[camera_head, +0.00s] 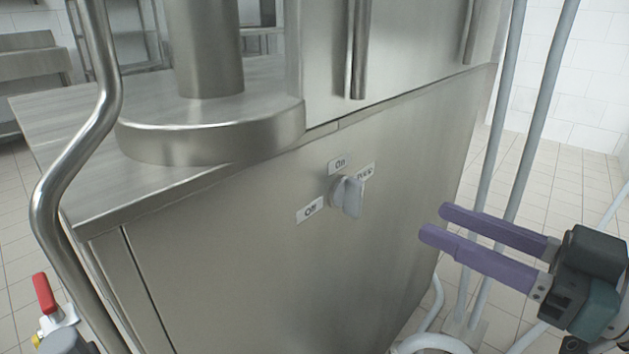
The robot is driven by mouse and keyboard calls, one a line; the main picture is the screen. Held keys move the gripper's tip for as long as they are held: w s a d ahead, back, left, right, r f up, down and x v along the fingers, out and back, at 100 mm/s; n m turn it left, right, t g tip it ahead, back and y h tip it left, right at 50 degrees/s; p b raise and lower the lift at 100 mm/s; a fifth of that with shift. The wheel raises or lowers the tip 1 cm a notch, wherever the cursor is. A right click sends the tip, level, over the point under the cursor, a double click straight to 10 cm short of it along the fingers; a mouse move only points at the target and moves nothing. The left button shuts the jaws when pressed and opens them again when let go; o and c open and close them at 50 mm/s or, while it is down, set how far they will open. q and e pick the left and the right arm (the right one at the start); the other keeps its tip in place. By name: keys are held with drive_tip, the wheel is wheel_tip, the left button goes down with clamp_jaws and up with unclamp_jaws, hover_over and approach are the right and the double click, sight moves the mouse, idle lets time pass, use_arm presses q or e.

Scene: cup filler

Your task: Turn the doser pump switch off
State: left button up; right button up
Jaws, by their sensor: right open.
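The doser pump switch (348,196) is a pale rotary knob on the front steel panel of the machine. An "On" label (339,164) sits above it and an "Off" label (310,210) to its lower left. A third label (366,171) at its upper right is partly hidden by the knob. I cannot tell for sure which label the knob points at. My right gripper (431,221) has two purple fingers, parted and empty, pointing left towards the panel. It is right of the switch, slightly lower, and apart from it. My left gripper is not in view.
The steel cabinet (250,270) fills the middle. A bent steel pipe (45,190) and a red-handled valve (44,293) stand at the left. Grey upright pipes (497,130) rise behind my right gripper. The space in front of the switch looks clear.

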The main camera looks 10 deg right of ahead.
sight(362, 197)
drive_tip(key=x, duration=0.6)
drive_tip(key=b+x, duration=0.1)
drive_tip(key=x, duration=0.3)
drive_tip(key=shift+s+a+f, duration=0.2)
drive_tip(key=shift+s+a, duration=0.05)
drive_tip(key=shift+a, duration=0.15)
clamp_jaws()
